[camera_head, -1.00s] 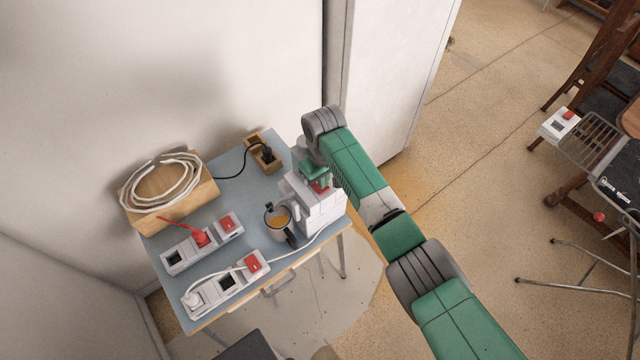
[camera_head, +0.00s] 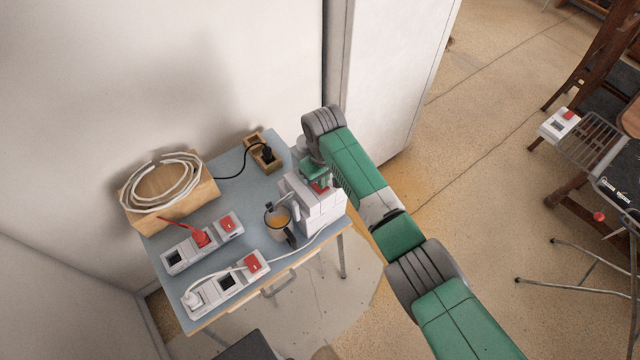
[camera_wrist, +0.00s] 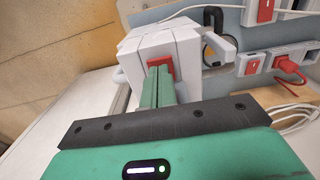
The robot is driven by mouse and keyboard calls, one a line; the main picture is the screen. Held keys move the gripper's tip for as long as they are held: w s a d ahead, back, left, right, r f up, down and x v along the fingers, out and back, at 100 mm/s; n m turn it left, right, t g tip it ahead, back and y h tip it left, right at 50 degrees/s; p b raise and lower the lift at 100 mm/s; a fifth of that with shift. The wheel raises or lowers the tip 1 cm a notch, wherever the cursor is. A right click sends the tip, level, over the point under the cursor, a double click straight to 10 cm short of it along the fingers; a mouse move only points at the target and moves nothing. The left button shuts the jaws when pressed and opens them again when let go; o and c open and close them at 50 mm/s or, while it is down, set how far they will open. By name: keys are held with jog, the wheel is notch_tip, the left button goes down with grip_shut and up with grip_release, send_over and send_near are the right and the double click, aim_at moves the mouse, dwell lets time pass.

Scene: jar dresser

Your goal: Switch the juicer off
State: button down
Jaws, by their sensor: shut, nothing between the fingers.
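The juicer (camera_head: 325,212) is a white blocky machine at the right end of the blue-grey table. It also shows in the wrist view (camera_wrist: 188,50). Its red switch (camera_wrist: 153,62) is on top, partly hidden behind my fingers. My gripper (camera_wrist: 161,72) is shut and empty, with its green fingertips right at the red switch. I cannot tell whether they touch or press it. In the head view my gripper (camera_head: 318,178) is over the juicer's top. A cup (camera_head: 276,231) with orange liquid stands at the juicer's left side.
Two white power strips, the front one (camera_head: 210,294) and the back one (camera_head: 178,258), have red switches and lie on the table (camera_head: 245,190). A wooden box (camera_head: 188,203) with coiled white cable and a wooden socket block (camera_head: 256,145) stand by the wall. A white cabinet (camera_head: 390,80) is behind.

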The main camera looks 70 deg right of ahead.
jog(key=shift+f+b, duration=0.4)
jog(key=shift+f, duration=0.25)
notch_tip(320, 180, up, 7)
jog(key=p, duration=0.7)
dwell(0.3)
dwell(0.4)
